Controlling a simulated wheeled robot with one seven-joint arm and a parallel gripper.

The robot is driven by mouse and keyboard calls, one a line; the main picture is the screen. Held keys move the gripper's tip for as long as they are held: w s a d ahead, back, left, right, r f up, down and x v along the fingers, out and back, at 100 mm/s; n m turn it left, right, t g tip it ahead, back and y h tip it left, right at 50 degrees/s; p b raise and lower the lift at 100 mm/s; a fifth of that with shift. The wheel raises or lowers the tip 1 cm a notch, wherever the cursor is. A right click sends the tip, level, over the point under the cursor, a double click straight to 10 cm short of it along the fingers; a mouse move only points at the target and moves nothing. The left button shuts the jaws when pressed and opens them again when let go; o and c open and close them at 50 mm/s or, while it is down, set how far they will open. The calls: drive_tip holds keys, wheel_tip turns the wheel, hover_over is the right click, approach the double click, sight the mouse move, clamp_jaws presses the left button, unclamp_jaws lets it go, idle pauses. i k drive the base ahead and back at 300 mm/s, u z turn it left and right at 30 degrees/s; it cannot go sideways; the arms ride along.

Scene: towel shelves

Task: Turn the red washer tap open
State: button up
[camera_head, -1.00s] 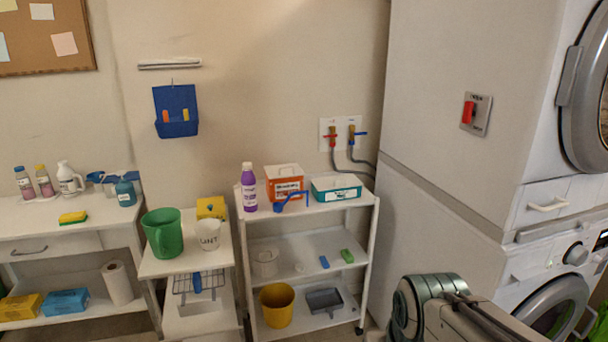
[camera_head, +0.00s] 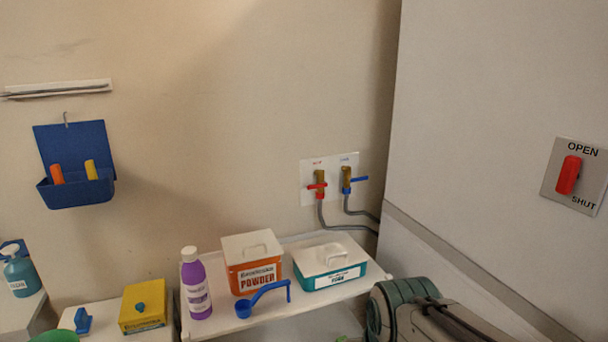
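The red washer tap (camera_head: 317,186) is on a white wall plate (camera_head: 308,168), above the cart's top shelf. Its red lever lies roughly crosswise on a brass body, and a grey hose runs down from it. A blue-handled tap (camera_head: 348,180) sits just to its right on the same plate, also with its lever crosswise. Part of my arm shows at the bottom right, well below and right of the taps. My gripper is not visible in this view.
Below the taps, the white shelf (camera_head: 285,312) holds an orange powder box (camera_head: 252,265), a teal box (camera_head: 330,266), a blue scoop (camera_head: 262,298) and a purple bottle (camera_head: 195,285). The tall white cabinet side at right carries a red OPEN/SHUT switch (camera_head: 569,175).

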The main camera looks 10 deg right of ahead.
sight(324, 184)
drive_tip(key=i, duration=0.2)
drive_tip(key=z, duration=0.45)
drive_tip(key=k, duration=1.1)
drive_tip(key=u, duration=0.5)
drive_tip(key=i, duration=1.35)
drive_tip(key=z, duration=1)
drive_tip(key=i, duration=0.25)
drive_tip(key=z, duration=0.2)
